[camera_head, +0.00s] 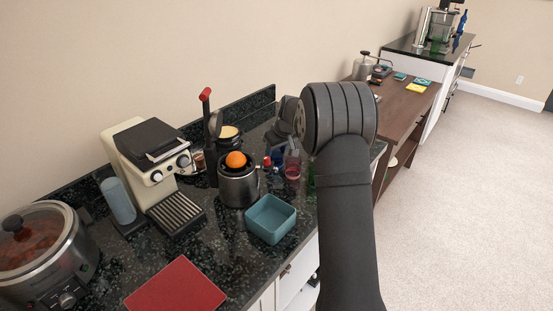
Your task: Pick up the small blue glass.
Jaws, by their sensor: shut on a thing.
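My arm rises in front of the counter, and its wrist bends left over the back of it. My gripper (279,139) points down there, partly hidden by its own dark wrist parts. It is shut on a small dark-blue glass (278,156), which shows only as a small patch below the fingers. I cannot tell whether the glass is clear of the counter. A reddish glass (292,166) stands just right of it.
A juicer with an orange (236,160) and a red-capped bottle (268,163) stand close on the left. A teal square bowl (270,219) is in front. A coffee machine (155,165), slow cooker (42,255) and red board (176,288) fill the left counter.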

